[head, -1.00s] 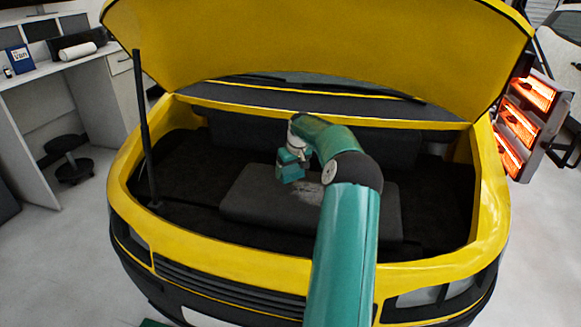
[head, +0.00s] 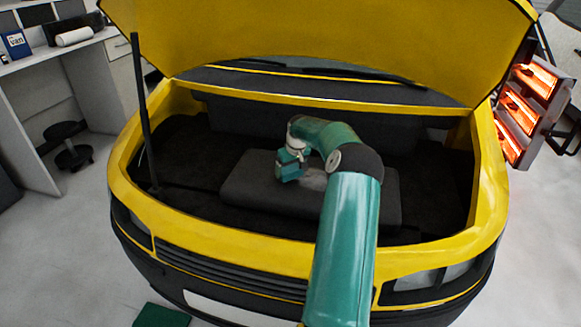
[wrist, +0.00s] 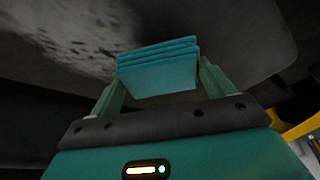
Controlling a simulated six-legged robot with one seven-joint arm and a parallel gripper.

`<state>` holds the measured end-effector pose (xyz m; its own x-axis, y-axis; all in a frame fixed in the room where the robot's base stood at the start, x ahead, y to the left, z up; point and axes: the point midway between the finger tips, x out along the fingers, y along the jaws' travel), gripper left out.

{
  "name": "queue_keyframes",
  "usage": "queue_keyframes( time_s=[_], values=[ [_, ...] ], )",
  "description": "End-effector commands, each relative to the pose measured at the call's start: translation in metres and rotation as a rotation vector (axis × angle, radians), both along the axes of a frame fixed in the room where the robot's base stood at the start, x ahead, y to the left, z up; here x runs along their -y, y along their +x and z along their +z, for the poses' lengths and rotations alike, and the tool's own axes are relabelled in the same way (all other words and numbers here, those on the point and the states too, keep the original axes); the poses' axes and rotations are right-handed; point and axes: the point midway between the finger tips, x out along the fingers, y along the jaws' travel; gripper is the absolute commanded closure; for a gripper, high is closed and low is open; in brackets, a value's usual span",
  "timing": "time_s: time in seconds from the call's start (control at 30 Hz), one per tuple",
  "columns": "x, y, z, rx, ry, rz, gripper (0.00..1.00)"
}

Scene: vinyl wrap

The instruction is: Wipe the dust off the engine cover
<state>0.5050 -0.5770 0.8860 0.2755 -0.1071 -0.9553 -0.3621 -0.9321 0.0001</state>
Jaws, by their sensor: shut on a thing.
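The engine cover (head: 240,195) is a dark grey block with rounded corners in the middle of the open engine bay. A pale patch of dust (head: 314,180) lies on it, just right of my gripper (head: 290,166). In the wrist view the dust (wrist: 75,40) shows as light speckles at the upper left of the cover (wrist: 235,35). My gripper (wrist: 158,85) is shut on a folded teal cloth (wrist: 158,66), its fingers on either side. The cloth (head: 290,174) is at the cover's surface; whether it presses on it is hard to tell.
The raised yellow hood (head: 320,45) hangs over the bay, with a dark prop rod (head: 143,110) at the left. The yellow front edge (head: 230,255) borders the bay. A glowing heater (head: 525,110) stands at the right. A white desk (head: 50,90) and black stool (head: 68,145) are at the left.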

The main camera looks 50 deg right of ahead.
Motion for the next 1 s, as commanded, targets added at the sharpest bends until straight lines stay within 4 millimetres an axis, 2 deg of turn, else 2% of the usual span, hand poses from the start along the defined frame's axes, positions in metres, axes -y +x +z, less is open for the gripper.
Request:
queue_keyframes(
  time_s=[0.37,1.0],
  values=[
    [0.000,0.000,0.000,0.000,0.000,0.000,0.37],
    [0.000,-0.001,-0.012,-0.001,0.000,0.000,0.37]
  ],
)
